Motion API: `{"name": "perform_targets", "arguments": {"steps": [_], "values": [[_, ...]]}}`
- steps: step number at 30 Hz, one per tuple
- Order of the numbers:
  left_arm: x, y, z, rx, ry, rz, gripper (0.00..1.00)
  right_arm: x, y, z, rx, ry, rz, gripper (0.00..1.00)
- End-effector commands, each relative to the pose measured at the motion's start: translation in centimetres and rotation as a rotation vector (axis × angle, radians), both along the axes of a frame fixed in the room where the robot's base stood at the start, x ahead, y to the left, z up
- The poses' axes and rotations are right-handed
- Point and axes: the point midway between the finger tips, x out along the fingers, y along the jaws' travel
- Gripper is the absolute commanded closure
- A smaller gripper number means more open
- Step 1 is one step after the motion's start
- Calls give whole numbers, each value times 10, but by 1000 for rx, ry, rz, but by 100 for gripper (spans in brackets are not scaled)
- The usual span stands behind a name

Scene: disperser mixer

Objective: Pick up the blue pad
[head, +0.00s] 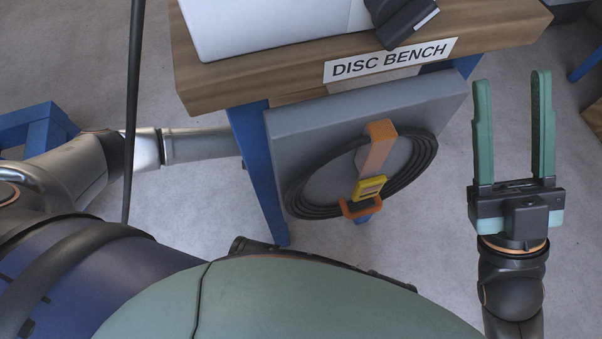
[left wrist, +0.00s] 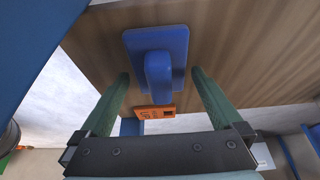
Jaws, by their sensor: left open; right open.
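The blue pad (left wrist: 178,47) shows in the left wrist view as a flat blue plate with a thick blue grip standing out from its middle. It lies against a brown wooden surface (left wrist: 225,50). My left gripper (left wrist: 161,76) is open, with its green fingers on either side of the grip; I see no clear contact. In the head view my left arm runs behind the grey panel, so the left gripper and the pad are hidden there. My right gripper (head: 513,80) is open and empty, fingers pointing up the picture, right of the bench.
The wooden bench (head: 215,84) labelled DISC BENCH has blue legs. A grey panel (head: 290,125) below its edge carries a coiled black hose (head: 425,165) on an orange bracket (head: 378,145) with a yellow tag (head: 370,187). An orange labelled piece (left wrist: 154,112) sits near the pad's grip.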

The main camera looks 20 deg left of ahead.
Motion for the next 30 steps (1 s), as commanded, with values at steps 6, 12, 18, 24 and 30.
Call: {"name": "perform_targets", "arguments": {"steps": [6,12,18,24,30], "values": [[0,0,1,0,0,0,10,0,0,1,3,1,-1,50],[0,0,1,0,0,0,33,0,0,1,4,1,0,50],[0,0,1,0,0,0,55,0,0,1,5,2,0,50],[0,0,1,0,0,0,75,0,0,1,5,2,0,50],[0,0,2,0,0,0,75,0,0,2,5,2,0,50]]}}
